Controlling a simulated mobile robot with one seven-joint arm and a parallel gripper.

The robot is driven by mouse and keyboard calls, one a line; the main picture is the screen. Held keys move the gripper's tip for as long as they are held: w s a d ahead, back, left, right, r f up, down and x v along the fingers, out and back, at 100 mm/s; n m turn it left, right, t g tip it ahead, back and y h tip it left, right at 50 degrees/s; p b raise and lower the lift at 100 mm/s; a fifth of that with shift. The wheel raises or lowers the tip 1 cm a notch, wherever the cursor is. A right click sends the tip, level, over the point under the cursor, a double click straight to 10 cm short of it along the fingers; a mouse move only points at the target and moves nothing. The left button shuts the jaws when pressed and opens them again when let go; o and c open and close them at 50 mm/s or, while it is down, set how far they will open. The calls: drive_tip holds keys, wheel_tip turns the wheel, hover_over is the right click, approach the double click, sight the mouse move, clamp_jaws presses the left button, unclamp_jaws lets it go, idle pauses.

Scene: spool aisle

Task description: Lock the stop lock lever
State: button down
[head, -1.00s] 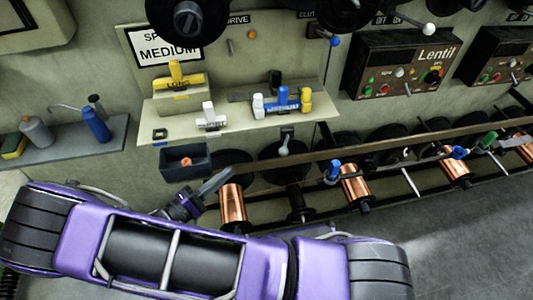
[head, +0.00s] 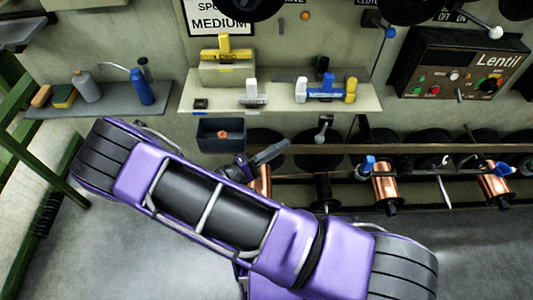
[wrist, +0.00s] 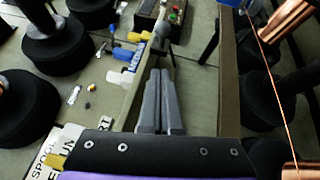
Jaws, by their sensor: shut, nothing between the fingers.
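A small lever with a grey ball knob (head: 321,137) hangs from a dark mount just under the shelf's right part. In the wrist view a grey ball knob (wrist: 163,30) stands just beyond my fingertips, apparently the same lever. No readable label marks it as the stop lock. My gripper (head: 284,146) is shut and empty, left of the knob and apart from it in the head view. In the wrist view my gripper (wrist: 160,73) points toward the knob with its fingers together. Contact is not visible.
A shelf (head: 285,103) holds yellow, white and blue pieces above my gripper. A dark bin (head: 221,134) is to its left. A long rail (head: 430,148) runs to the right above copper spools (head: 386,188). A blue-handled lever (head: 366,166) sits by one spool. The Lentil control box (head: 460,65) is upper right.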

approach(322, 133)
drive_tip(key=w+d, duration=0.2)
drive_tip(key=w, duration=0.1)
drive_tip(key=shift+d, duration=0.55)
drive_tip(key=shift+s, duration=0.15)
